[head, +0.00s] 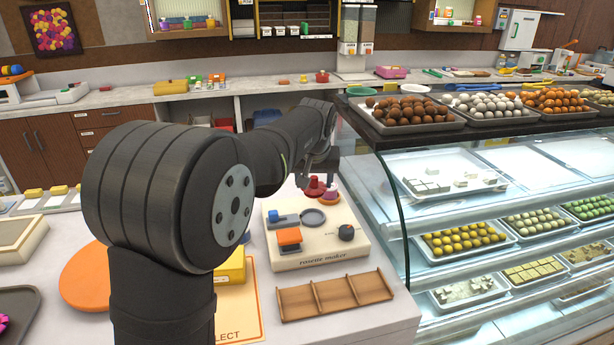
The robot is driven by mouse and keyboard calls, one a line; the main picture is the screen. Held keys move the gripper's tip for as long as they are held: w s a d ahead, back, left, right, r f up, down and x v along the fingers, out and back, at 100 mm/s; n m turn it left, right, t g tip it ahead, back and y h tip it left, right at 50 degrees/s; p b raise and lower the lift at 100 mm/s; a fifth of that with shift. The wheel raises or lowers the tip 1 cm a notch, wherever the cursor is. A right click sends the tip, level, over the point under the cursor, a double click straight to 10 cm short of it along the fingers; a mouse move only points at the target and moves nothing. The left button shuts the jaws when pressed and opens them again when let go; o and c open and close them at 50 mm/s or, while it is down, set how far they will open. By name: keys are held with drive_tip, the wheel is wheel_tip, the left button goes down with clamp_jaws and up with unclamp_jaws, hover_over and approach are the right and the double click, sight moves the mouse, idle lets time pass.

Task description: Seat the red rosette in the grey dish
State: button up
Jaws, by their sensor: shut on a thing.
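My gripper (318,178) hangs over the back of the cream rosette maker (320,259), seen small in the head view. It is shut on the red rosette (315,188), which shows just below the fingers. The fingertips are small and partly dark against the wrist. The grey dish (313,218) is a round, shallow dish on the maker's top and looks empty. It lies a little in front of the rosette. Whether the rosette touches the maker's top cannot be told.
A wooden divided tray (335,297) lies in front. The glass sweets case (460,215) stands close on the right.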

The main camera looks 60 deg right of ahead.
sight(313, 192)
drive_tip(key=shift+w+d+f, duration=0.1)
drive_tip(key=shift+w+f, duration=0.15)
drive_tip(key=shift+f, duration=3.4)
drive_tip(key=shift+f, duration=0.5)
drive_tip(key=o, duration=0.7)
drive_tip(key=shift+v, duration=5.5)
drive_tip(key=shift+f, duration=0.1)
drive_tip(key=x, duration=0.8)
drive_tip(key=shift+d+f, duration=0.1)
drive_tip(key=shift+f, duration=0.1)
